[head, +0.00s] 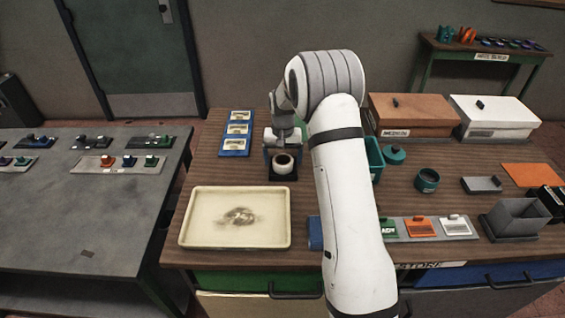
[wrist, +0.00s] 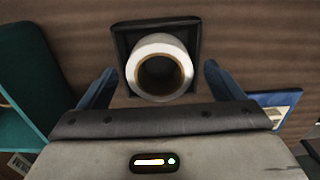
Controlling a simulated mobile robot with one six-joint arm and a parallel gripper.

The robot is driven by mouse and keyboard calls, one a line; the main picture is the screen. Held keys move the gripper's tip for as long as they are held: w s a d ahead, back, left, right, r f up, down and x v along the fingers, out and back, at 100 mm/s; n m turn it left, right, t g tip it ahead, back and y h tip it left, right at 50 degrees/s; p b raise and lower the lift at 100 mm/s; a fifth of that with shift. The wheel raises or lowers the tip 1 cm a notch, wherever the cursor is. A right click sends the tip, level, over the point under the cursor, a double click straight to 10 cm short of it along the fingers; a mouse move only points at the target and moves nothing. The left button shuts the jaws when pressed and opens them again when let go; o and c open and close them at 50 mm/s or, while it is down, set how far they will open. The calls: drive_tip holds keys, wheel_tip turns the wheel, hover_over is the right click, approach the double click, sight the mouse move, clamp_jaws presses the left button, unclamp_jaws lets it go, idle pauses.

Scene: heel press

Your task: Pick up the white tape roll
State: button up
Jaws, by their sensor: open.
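The white tape roll (head: 283,164) sits on a small black square tray (head: 281,177) on the wooden table. In the wrist view the roll (wrist: 145,50) shows its white rim, brown core and dark hole, and the black tray (wrist: 193,27) surrounds it. My gripper (wrist: 158,77) is open, with one blue finger on each side of the near part of the roll. Both fingers look apart from the roll. In the head view my gripper (head: 283,152) is just at the roll, partly hidden by my arm.
A cream tray (head: 185,232) lies front left. A blue card holder (head: 234,153) stands left of the roll. A teal bin (head: 375,160) is close on the right, also in the wrist view (wrist: 35,60). Lidded boxes (head: 410,115) stand at the back right.

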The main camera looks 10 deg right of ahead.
drive_tip(key=shift+c, duration=0.6)
drive_tip(key=c, duration=1.1)
drive_tip(key=shift+o, duration=0.2)
wheel_tip(320, 180, up, 10)
drive_tip(key=f+b, duration=0.1)
drive_tip(key=b, duration=0.2)
drive_tip(key=shift+f+b, duration=1.3)
drive_tip(key=shift+f, duration=1.2)
